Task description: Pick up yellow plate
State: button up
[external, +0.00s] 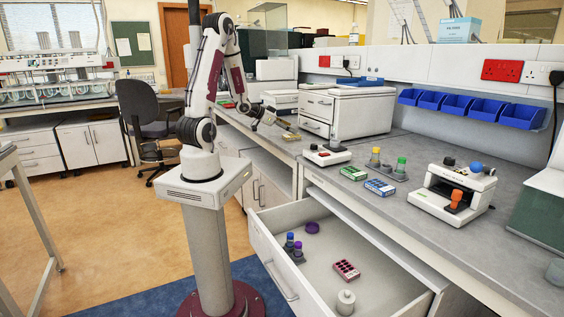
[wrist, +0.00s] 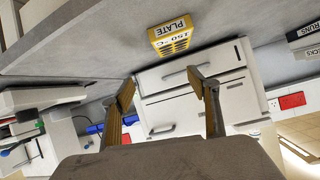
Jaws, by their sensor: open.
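The yellow plate (wrist: 172,36) is a small yellow block with a white lettered side, lying on the grey counter in the wrist view. In the external view the yellow plate (external: 291,136) is small, near the counter's front edge, close to my gripper (external: 272,119). In the wrist view my gripper (wrist: 160,85) is open and empty, with its two fingers apart. The plate shows beyond the fingertips, apart from them and not between them.
A white drawer unit (external: 345,108) stands on the counter to the right of my gripper. A device with a black knob (external: 327,153) sits nearer the camera. An open drawer (external: 325,262) with several small items juts out below the counter.

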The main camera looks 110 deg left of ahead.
aim_at(291, 136)
jog(key=shift+n+t+y, duration=0.4)
jog(key=shift+n+t, duration=0.2)
jog(key=shift+n, duration=0.1)
jog(key=shift+s+a+f, duration=0.25)
jog(key=shift+s+f, duration=0.05)
jog(key=shift+s, duration=0.4)
jog(key=shift+s+a+f, duration=0.2)
jog(key=shift+s+f, duration=0.05)
jog(key=shift+s, duration=0.5)
jog(key=shift+s+a+f, duration=0.25)
jog(key=shift+s+f, duration=0.05)
jog(key=shift+s, duration=0.4)
jog(key=shift+w, duration=0.1)
jog(key=shift+x, duration=1.25)
jog(key=shift+w+a+f, duration=0.7)
jog(key=shift+w+f, duration=0.2)
jog(key=shift+w, duration=0.1)
jog(key=shift+x, duration=1.15)
jog(key=c, duration=1)
